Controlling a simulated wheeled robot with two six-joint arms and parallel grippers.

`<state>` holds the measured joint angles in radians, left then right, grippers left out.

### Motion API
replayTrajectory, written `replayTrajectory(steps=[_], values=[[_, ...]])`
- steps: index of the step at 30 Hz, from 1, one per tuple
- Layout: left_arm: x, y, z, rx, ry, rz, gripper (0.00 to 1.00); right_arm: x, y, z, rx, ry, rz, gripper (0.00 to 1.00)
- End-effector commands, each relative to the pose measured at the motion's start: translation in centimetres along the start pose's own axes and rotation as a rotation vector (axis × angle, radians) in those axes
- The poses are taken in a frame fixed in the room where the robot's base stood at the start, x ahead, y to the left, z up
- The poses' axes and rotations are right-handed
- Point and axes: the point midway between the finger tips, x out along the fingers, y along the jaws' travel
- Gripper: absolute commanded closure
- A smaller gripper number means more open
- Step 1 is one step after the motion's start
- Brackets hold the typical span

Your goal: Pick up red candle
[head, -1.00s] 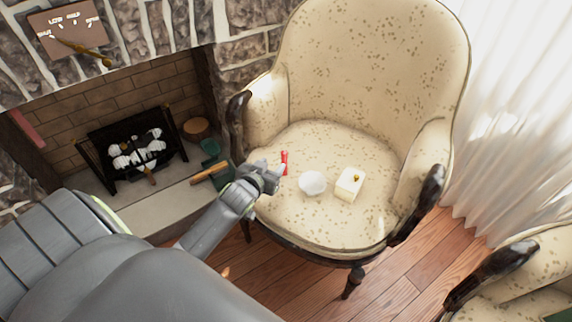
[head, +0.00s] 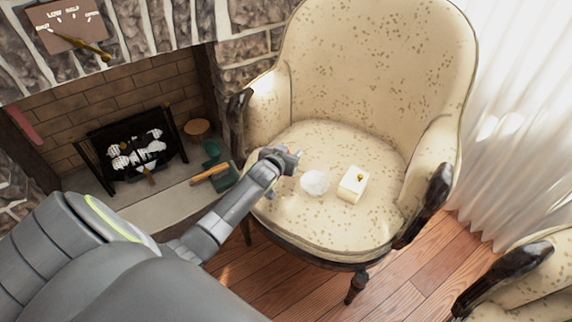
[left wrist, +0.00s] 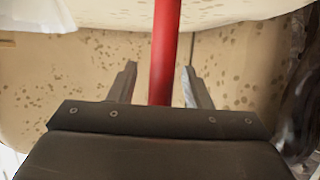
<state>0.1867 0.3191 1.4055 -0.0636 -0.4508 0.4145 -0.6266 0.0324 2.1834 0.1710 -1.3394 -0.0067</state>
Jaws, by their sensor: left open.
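The red candle (left wrist: 165,48) stands out in the left wrist view as a red shaft between the two fingers of my left gripper (left wrist: 160,76). The fingers are apart, with a gap on each side of the candle. In the head view my left gripper (head: 285,160) is over the left part of the chair seat and hides nearly all of the candle. My right gripper is not in view.
On the patterned armchair (head: 330,235), a white round object (head: 315,182) and a cream box (head: 352,186) with a gold knob sit right of my gripper. A fireplace (head: 90,140) is at left, a white curtain (head: 525,100) at right.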

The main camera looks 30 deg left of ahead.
Motion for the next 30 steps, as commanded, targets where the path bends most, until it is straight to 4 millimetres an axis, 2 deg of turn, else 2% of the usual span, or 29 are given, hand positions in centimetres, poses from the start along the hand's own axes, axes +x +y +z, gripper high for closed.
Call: replayTrajectory(steps=[5,15,24,27,30], values=[[0.0,0.0,-0.1,0.0,0.0,0.0,0.56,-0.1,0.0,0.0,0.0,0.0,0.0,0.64],[0.0,0.0,0.0,0.0,0.0,0.0,0.99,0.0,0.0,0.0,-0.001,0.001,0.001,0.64],[-0.2,0.0,-0.4,0.0,0.001,0.0,1.0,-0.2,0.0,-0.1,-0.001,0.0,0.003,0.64],[-0.6,0.0,-1.6,0.001,0.002,0.0,1.0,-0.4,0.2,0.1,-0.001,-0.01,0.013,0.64],[-1.4,0.0,-3.5,0.001,0.004,0.001,1.0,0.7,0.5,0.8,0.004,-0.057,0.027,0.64]])
